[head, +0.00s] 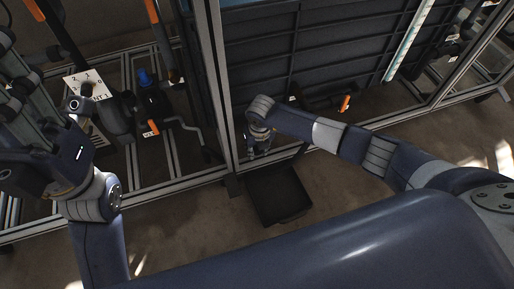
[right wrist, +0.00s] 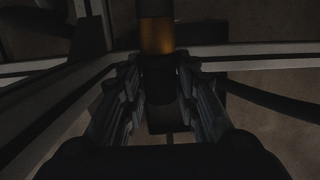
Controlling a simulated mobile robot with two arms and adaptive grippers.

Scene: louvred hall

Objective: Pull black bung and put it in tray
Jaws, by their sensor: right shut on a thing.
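My right gripper (right wrist: 163,105) is shut on the black bung (right wrist: 160,78), with one finger on each side of it. The bung sits directly below an orange-brown pipe end (right wrist: 157,35) and looks to be against it; any gap between them is too dark to tell. In the head view my right gripper (head: 258,142) is low by the frame post, and the bung is hidden there. The black tray (head: 280,218) lies on the floor just below and in front of that gripper. My left gripper (head: 22,115) is at the left edge, away from these; its fingertips are unclear.
A grey frame post (head: 222,95) and a bottom rail (head: 190,178) run close to my right gripper. A dark ribbed panel (head: 330,55) stands behind it. A blue-capped part (head: 146,78) and a crank handle (head: 190,128) are at left. Floor around the tray is clear.

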